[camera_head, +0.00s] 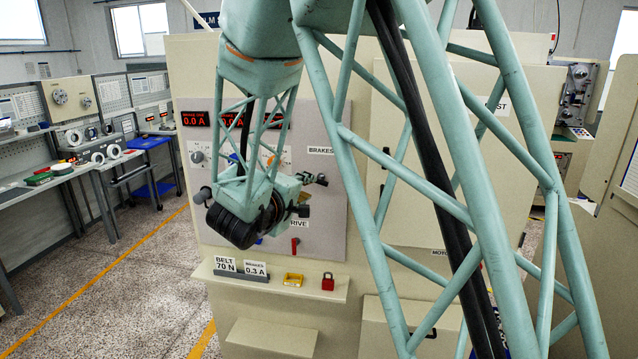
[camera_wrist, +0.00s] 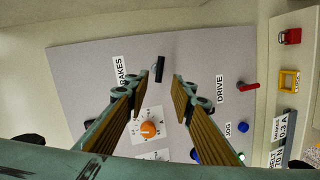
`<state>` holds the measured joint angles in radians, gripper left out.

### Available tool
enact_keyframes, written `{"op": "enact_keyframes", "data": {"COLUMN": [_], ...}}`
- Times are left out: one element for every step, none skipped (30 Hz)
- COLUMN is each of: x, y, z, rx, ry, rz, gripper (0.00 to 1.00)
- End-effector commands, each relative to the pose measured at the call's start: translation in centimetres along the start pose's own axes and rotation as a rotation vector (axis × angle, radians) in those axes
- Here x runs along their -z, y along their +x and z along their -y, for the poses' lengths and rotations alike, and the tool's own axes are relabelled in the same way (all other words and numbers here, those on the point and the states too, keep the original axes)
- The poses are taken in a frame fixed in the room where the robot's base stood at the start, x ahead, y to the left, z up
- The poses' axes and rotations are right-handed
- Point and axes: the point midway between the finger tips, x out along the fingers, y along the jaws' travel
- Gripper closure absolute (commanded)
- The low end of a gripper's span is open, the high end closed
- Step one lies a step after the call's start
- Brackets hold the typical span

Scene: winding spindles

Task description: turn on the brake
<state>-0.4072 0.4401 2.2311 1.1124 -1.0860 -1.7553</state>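The control panel (camera_head: 325,215) stands ahead, with a BRAKES label (camera_head: 320,150) on its right side. In the wrist view, a black lever switch (camera_wrist: 160,68) sits beside the BRAKES label (camera_wrist: 121,72). My gripper (camera_wrist: 163,80) is open and empty, its two fingertips spread on either side of the line to this lever. I cannot tell how close they are to it in depth. In the head view my gripper (camera_head: 305,194) is in front of the panel, below the BRAKES label, and partly hides the switches. A red display (camera_head: 195,118) reads 0.0 A.
An orange knob (camera_wrist: 148,130) shows between the fingers. A red lever (camera_wrist: 250,87) sits by the DRIVE label (camera_wrist: 220,89), with a blue button (camera_wrist: 243,127) near JOG. The shelf below (camera_head: 335,292) bears a yellow frame (camera_head: 293,280), a red padlock (camera_head: 328,282) and setting cards.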

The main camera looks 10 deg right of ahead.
Motion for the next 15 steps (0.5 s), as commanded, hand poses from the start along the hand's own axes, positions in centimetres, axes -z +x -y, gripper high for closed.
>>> {"op": "enact_keyframes", "data": {"x": [-0.1, -0.1, -0.1, -0.1, -0.1, -0.1, -0.1, -0.1, -0.1, -0.1, -0.1, -0.1, -0.1, -0.1, -0.1], "y": [0.6, 0.8, 1.2, 1.6, 1.9, 2.5, 2.8, 3.2, 3.7, 4.0, 4.4, 4.9, 5.3, 5.7, 6.2], "z": [0.0, 0.0, 0.0, 0.0, -0.1, -0.1, -0.1, -0.1, 0.0, 0.0, 0.0, 0.0, -0.1, -0.1, 0.0], "rx": [0.0, 0.0, -0.001, -0.001, -0.001, -0.001, -0.001, -0.001, 0.0, 0.0, 0.0, 0.0, 0.0, -0.001, -0.001], "ry": [0.0, 0.0, -0.001, 0.0, 0.0, 0.0, 0.0, 0.0, -0.001, -0.001, -0.001, 0.0, 0.0, 0.0, -0.001], "rz": [0.002, 0.001, 0.001, 0.001, 0.001, 0.002, 0.002, 0.002, 0.001, 0.001, 0.001, 0.002, 0.002, 0.001, 0.001], "gripper": [0.78, 0.78, 0.78, 0.78, 0.78, 0.78, 0.78, 0.78, 0.78, 0.78, 0.78, 0.78, 0.78, 0.78, 0.78]}}
